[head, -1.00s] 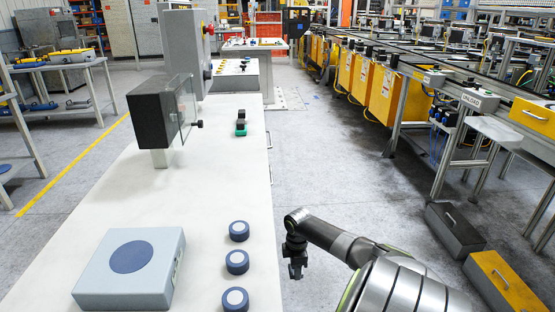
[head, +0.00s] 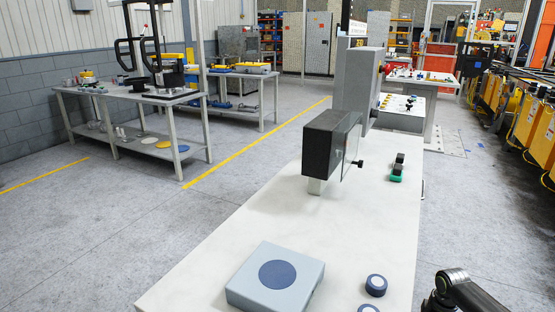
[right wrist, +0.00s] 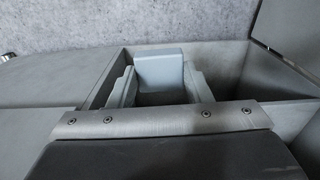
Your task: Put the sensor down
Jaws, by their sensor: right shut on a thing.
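In the right wrist view, my right gripper (right wrist: 160,92) is shut on a pale blue-grey block (right wrist: 160,66), apparently the sensor. The block sits between the two pale fingers, and its lower part is hidden. Behind and around it are the walls of a grey open compartment (right wrist: 225,75); I cannot tell whether the block touches them. In the head view, only part of my right arm shows at the lower right edge, beside the white table (head: 245,225), and the block is not visible. My left gripper is in neither view.
On the table are a pale blue-grey box (head: 254,296) with a dark blue disc, blue round pucks (head: 376,285), a black box (head: 322,145) with a clear panel, and small black and green parts (head: 397,172). The table's middle is clear. A grey workbench (head: 130,98) stands at far left.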

